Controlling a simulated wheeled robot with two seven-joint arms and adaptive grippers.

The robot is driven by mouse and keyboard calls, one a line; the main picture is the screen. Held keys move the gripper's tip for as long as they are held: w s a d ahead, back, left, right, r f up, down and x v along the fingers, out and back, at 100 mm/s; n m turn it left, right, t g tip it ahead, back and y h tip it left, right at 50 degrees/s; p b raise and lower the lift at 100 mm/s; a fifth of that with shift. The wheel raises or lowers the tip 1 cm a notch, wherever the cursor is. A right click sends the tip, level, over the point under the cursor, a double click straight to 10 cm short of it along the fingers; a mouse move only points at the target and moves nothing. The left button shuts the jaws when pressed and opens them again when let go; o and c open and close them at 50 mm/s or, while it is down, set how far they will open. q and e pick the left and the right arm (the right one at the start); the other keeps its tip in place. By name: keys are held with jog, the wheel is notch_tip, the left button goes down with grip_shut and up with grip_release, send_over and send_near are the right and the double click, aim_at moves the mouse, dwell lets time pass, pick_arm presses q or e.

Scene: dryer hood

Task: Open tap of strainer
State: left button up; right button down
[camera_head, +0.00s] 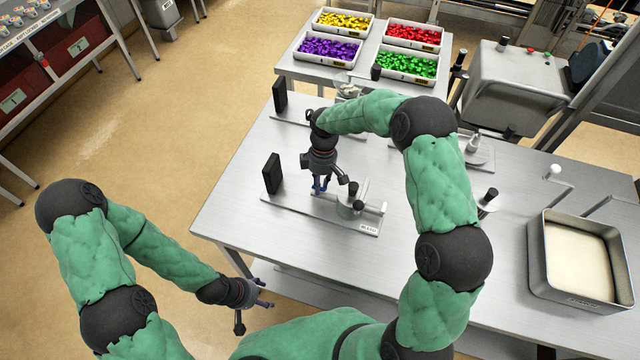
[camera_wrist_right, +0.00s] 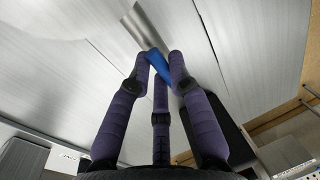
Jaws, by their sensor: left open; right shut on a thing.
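In the right wrist view, my right gripper (camera_wrist_right: 160,62) is shut on a blue handle (camera_wrist_right: 157,68), beside a shiny metal tube (camera_wrist_right: 146,32). The handle looks like the tap's, but its joint with the strainer is not clear. My left gripper (camera_head: 264,293) is open and empty, off the table's front left edge.
Similar fixtures stand behind on the table (camera_head: 245,200). A metal tray of pale material (camera_head: 538,262) sits at the right. Bins of yellow, red, purple and green pieces (camera_head: 329,49) stand at the back. The table's left corner is clear.

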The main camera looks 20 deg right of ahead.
jog(key=c, duration=1.1)
grip_release()
jog(key=shift+r, duration=0.15)
jog(key=r, duration=0.3)
jog(key=w+d+r, duration=0.1)
jog(key=r, duration=0.3)
jog(key=w+r, duration=0.1)
jog(key=r, duration=0.3)
jog(key=shift+d+r, duration=0.15)
jog(key=shift+r, duration=0.1)
